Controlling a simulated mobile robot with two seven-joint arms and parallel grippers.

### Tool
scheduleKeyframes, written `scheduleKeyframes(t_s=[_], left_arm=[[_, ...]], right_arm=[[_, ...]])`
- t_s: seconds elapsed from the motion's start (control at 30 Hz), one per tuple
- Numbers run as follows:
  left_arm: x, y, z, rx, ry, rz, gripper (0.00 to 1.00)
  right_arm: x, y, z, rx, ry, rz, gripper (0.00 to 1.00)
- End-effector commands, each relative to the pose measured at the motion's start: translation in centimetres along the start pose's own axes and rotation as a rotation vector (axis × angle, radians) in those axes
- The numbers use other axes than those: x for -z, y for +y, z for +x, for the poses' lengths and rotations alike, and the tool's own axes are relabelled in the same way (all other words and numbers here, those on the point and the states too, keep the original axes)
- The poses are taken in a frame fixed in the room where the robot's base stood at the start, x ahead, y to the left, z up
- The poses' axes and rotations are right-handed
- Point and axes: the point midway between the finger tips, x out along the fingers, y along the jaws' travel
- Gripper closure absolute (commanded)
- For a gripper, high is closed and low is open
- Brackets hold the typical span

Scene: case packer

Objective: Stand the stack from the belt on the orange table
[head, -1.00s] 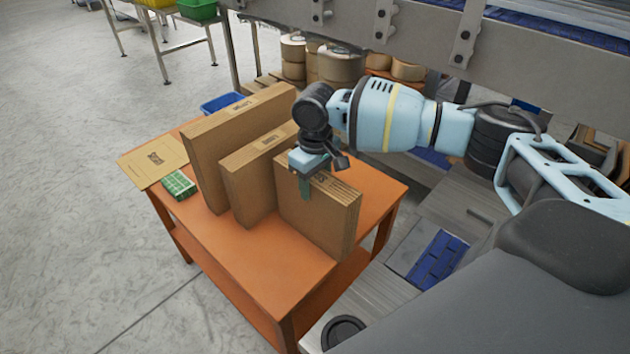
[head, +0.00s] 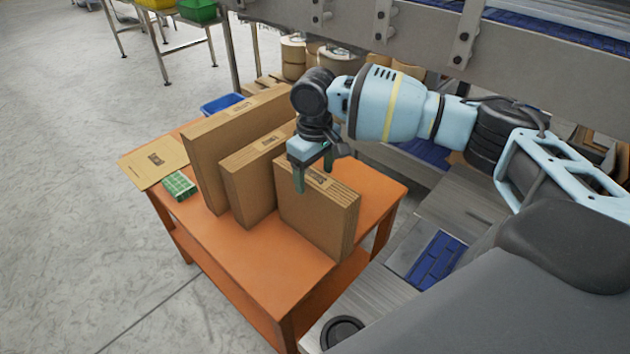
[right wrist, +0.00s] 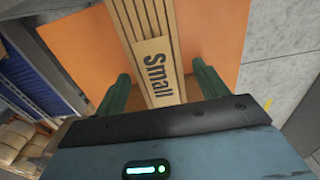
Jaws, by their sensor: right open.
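A stack of flat brown cartons (head: 318,220) stands upright on the orange table (head: 262,262), nearest its front right part. In the right wrist view the top edge of the stack (right wrist: 156,60) carries the word "Small". My right gripper (head: 313,180) is open just above the stack's top. In the right wrist view its green fingers (right wrist: 160,88) are on either side of the stack, with gaps visible. Two other upright carton stacks, a middle one (head: 250,185) and a taller one (head: 215,150), stand behind it on the table. My left gripper is not in view.
A flat brown carton (head: 152,163) and a green patterned box (head: 179,186) lie at the table's left end. A blue bin (head: 222,103) is behind the table. A grey conveyor frame (head: 520,75) crosses the top right. The table's front left part is clear.

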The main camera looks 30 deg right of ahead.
Motion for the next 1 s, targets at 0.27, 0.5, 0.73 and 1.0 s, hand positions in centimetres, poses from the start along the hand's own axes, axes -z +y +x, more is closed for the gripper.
scheduleKeyframes(t_s=[0.27,0.5,0.73,1.0], left_arm=[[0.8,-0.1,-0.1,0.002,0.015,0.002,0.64],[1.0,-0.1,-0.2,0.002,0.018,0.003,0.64],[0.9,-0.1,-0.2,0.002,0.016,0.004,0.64],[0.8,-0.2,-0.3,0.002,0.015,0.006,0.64]], right_arm=[[0.1,0.0,-5.8,0.0,0.005,0.0,0.27],[0.0,0.0,-8.4,0.0,0.002,0.0,0.27],[0.0,0.0,-8.8,0.0,0.0,0.0,0.27],[0.1,-0.1,-8.5,0.002,0.001,-0.003,0.27]])
